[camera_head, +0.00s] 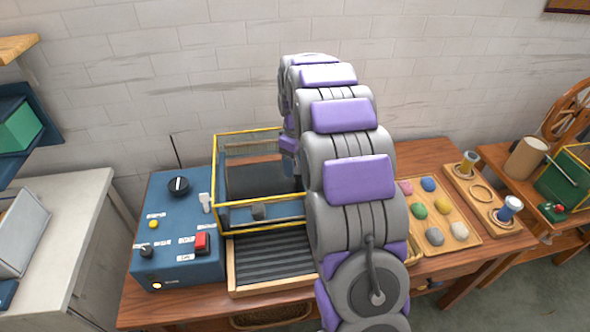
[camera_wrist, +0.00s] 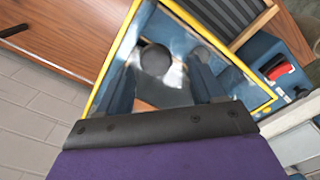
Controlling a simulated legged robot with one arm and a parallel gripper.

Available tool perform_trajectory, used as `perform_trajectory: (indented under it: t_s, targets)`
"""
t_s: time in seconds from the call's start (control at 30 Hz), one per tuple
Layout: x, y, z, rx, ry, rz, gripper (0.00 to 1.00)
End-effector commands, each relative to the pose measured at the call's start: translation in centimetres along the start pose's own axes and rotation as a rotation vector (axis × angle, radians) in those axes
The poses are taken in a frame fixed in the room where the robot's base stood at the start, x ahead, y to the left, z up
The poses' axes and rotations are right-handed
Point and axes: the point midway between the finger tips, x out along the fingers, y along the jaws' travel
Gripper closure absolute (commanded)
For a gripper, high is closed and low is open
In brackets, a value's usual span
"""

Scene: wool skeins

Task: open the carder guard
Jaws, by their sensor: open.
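The carder guard (camera_head: 259,203) is a clear cover with a yellow frame, over the dark inside of the carder beside a blue control box (camera_head: 170,225). My gripper is mostly hidden behind my arm in the head view, at the guard's right side. In the wrist view my gripper (camera_wrist: 166,82) is open, with its two blue-grey fingers over the yellow-framed guard (camera_wrist: 112,62). A dark round knob (camera_wrist: 154,60) shows between the fingers. I cannot tell whether they touch it.
The control box carries a black dial (camera_head: 178,186), a white lever (camera_head: 205,202) and a red switch (camera_head: 202,242). A ribbed tray (camera_head: 272,260) lies in front of the guard. A tray of coloured wool balls (camera_head: 440,240) stands right of my arm. A white wall is behind.

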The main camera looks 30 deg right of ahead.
Motion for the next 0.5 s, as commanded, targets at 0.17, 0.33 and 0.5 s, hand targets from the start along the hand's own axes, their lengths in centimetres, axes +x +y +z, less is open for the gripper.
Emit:
perform_trajectory:
  t_s: [0.17,0.33,0.5]
  targets:
    - [1.9,-0.1,0.1,0.001,-0.002,-0.002,0.33]
    - [2.3,-0.4,-0.2,0.0,-0.002,0.002,0.33]
    - [2.2,-0.6,-0.3,0.0,-0.002,0.005,0.33]
